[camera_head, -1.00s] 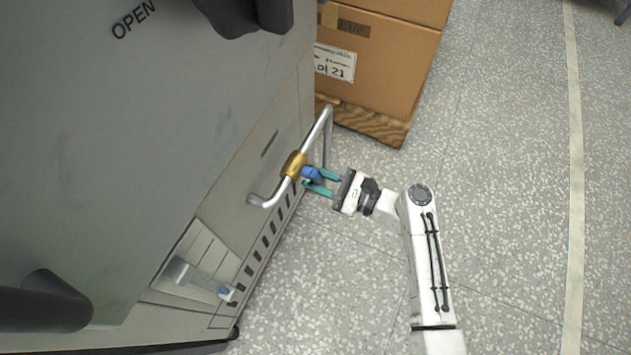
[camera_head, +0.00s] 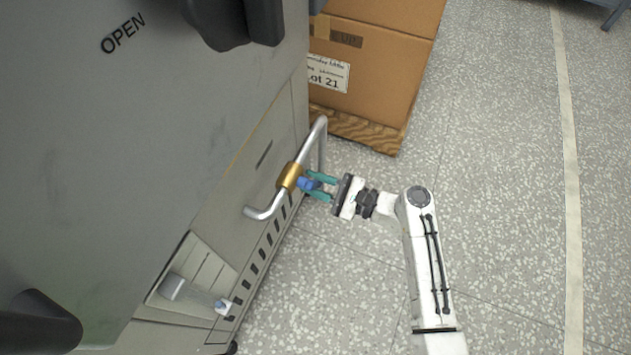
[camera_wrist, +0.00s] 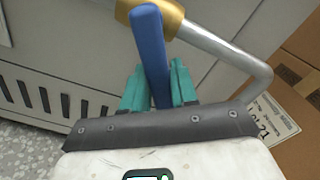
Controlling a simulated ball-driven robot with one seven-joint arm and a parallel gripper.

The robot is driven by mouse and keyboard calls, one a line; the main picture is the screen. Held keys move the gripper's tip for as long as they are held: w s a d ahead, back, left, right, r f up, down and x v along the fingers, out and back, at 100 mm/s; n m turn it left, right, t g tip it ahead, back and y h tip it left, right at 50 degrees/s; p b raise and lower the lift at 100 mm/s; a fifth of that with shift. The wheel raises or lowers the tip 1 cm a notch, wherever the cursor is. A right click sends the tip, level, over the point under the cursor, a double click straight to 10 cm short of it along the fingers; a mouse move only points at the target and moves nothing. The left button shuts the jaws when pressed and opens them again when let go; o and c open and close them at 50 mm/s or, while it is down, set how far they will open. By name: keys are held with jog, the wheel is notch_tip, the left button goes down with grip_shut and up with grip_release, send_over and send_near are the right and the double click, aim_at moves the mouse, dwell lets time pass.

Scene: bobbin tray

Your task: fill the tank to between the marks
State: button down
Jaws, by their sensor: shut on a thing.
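A bent metal pipe (camera_head: 309,146) stands out from the side of the grey machine, with a brass valve body (camera_head: 289,177) around it. A blue lever (camera_head: 306,184) sticks out from the brass body. My gripper (camera_head: 313,185) is shut on the blue lever, its teal fingers on either side of it. In the wrist view the blue lever (camera_wrist: 149,45) runs from between the fingers (camera_wrist: 158,88) up past the brass body (camera_wrist: 168,14). Low on the machine, a recess holds a short clear-looking tube (camera_head: 200,298) with a pale end cap. No level or marks can be made out.
The grey machine (camera_head: 130,130) fills the left, with a dark knob above and a dark handle at the lower left. A cardboard box (camera_head: 385,65) on a wooden pallet (camera_head: 355,130) stands behind the pipe.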

jog(key=c, duration=1)
grip_release()
jog(key=shift+o, duration=0.2)
jog(key=shift+d, duration=0.1)
jog(key=p+v, duration=0.3)
jog(key=v, duration=0.7)
jog(key=shift+s+d, duration=0.2)
jog(key=shift+d, duration=0.1)
